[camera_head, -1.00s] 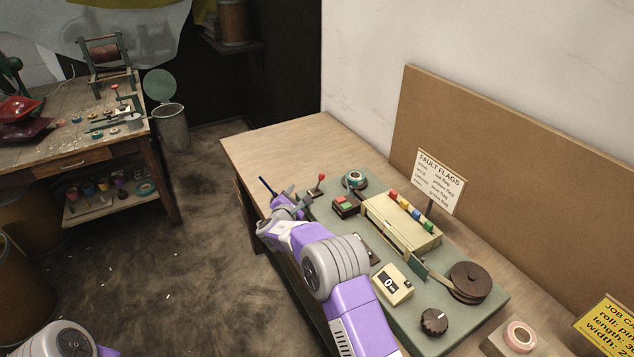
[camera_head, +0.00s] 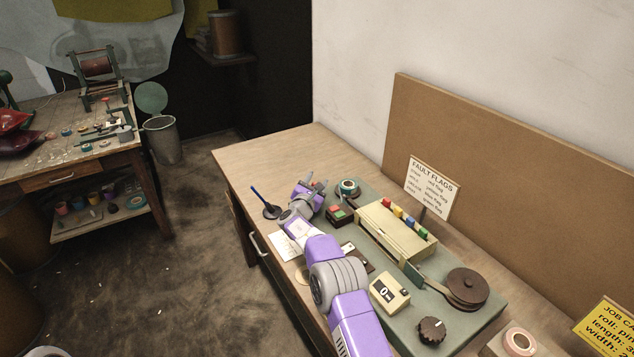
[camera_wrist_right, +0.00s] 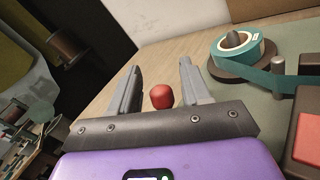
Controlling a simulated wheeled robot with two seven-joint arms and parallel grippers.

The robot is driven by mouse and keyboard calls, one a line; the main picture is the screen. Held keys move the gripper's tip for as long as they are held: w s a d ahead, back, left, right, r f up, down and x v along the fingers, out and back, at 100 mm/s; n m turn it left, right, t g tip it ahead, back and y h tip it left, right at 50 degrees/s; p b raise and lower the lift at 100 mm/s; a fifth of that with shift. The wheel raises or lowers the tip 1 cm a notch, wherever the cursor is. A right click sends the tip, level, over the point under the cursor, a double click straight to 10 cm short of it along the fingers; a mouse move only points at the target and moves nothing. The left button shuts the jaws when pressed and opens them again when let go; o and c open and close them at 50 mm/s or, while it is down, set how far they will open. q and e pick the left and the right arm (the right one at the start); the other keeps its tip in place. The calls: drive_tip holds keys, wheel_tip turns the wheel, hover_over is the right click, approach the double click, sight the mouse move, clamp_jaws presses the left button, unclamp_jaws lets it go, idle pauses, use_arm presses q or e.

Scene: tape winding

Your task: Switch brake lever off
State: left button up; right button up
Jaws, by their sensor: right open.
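The red ball knob of the brake lever (camera_wrist_right: 162,96) shows in the right wrist view, between the two fingers and just beyond the gripper's front edge. Its shaft is hidden there, and in the head view my right gripper covers the lever. My right gripper (camera_head: 316,187) is open at the far left end of the green machine base (camera_head: 455,333). In the right wrist view its fingers (camera_wrist_right: 157,85) stand apart on either side of the knob, with gaps; contact cannot be seen. My left gripper is out of view.
A teal tape roll (camera_head: 348,187) on a spindle stands just right of the gripper. A red and green button box (camera_head: 338,213) and a cream housing with coloured flags (camera_head: 395,230) are close by. A pen in a dark holder (camera_head: 271,210) stands left. The bench's far end is clear.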

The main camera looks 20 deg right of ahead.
drive_tip(key=shift+w+d, duration=0.2)
drive_tip(key=shift+d, duration=0.05)
drive_tip(key=shift+c, duration=0.4)
clamp_jaws()
